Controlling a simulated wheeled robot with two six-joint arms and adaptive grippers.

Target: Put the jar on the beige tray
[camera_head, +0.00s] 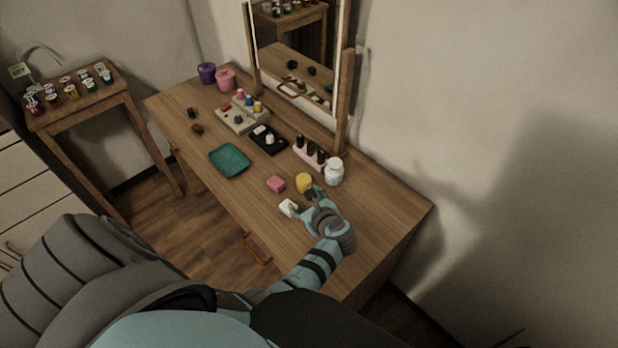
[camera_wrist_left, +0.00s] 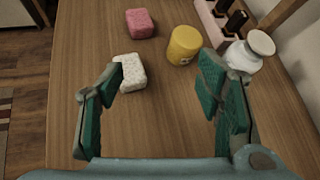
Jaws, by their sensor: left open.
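A yellow jar (camera_head: 304,183) stands on the wooden table, just beyond my left gripper (camera_head: 304,205). A white lidded jar (camera_head: 334,172) stands behind it to the right, near the wall. In the left wrist view, the yellow jar (camera_wrist_left: 184,45) is ahead, between the finger directions, and the white jar (camera_wrist_left: 250,52) is beyond the right finger. The left gripper (camera_wrist_left: 160,84) is open and empty, its left fingertip close to a white sponge-like block (camera_wrist_left: 130,72). The beige tray (camera_head: 229,120) is farther back by the mirror, holding several small coloured items. My right gripper is not seen.
A pink block (camera_head: 276,184) lies left of the yellow jar. A teal tray (camera_head: 229,160) is empty; a black tray (camera_head: 255,137) holds small items. A pink holder (camera_head: 303,158) with dark bottles stands by the mirror (camera_head: 300,60). The table's right end is clear.

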